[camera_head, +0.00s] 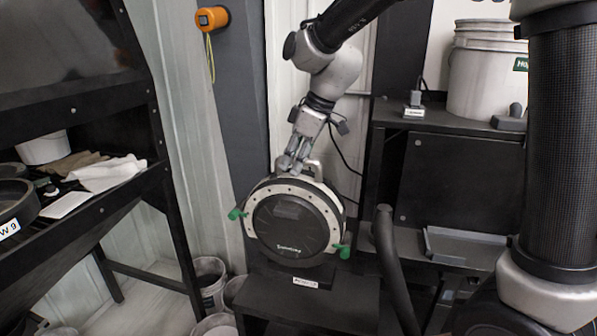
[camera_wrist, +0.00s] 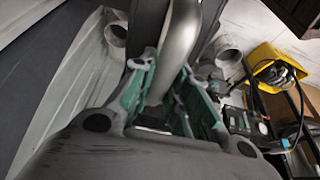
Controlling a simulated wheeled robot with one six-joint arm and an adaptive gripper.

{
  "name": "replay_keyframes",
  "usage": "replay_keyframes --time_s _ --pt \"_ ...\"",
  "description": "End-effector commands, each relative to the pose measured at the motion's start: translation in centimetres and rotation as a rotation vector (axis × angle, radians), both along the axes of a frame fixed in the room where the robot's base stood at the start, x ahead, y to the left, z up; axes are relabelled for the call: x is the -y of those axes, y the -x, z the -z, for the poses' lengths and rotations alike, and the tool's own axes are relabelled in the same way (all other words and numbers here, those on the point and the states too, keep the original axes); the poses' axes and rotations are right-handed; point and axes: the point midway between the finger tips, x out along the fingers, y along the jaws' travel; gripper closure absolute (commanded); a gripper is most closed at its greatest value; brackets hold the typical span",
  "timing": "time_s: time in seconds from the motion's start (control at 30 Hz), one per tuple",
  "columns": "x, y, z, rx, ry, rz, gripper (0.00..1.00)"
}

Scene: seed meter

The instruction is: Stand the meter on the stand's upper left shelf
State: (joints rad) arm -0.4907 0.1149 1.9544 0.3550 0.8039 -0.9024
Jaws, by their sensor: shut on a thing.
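The meter (camera_head: 290,222) is a round black disc with a pale rim and green clips at its sides, seen in the head view. It is upright and slightly tilted, at or just above a black shelf (camera_head: 300,303) of the stand; I cannot tell whether it touches. My gripper (camera_head: 292,165) is above it, shut on the handle at its top. In the wrist view my gripper (camera_wrist: 168,100) has its green-lined fingers on either side of a grey curved bar, the meter's handle (camera_wrist: 180,45). The lower back of the meter is hidden.
White buckets (camera_head: 485,75) and a small device (camera_head: 414,108) stand on the upper right shelf. A grey tray (camera_head: 465,247) is lower right. A rack (camera_head: 90,200) with cloths is at the left. Several buckets (camera_head: 210,280) stand on the floor. An orange tape (camera_head: 211,18) hangs on the post.

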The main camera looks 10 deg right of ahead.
Motion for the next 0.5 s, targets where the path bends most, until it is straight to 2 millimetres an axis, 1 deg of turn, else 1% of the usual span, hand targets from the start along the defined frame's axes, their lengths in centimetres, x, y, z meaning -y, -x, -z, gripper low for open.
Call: replay_keyframes --time_s 0.1,0.2,0.5 --pt "0.0 -0.1 1.7 0.004 -0.002 0.000 1.00" --pt "0.0 -0.1 2.9 0.005 -0.001 0.001 1.00" --pt "-0.1 -0.2 4.4 0.006 -0.003 0.001 1.00"
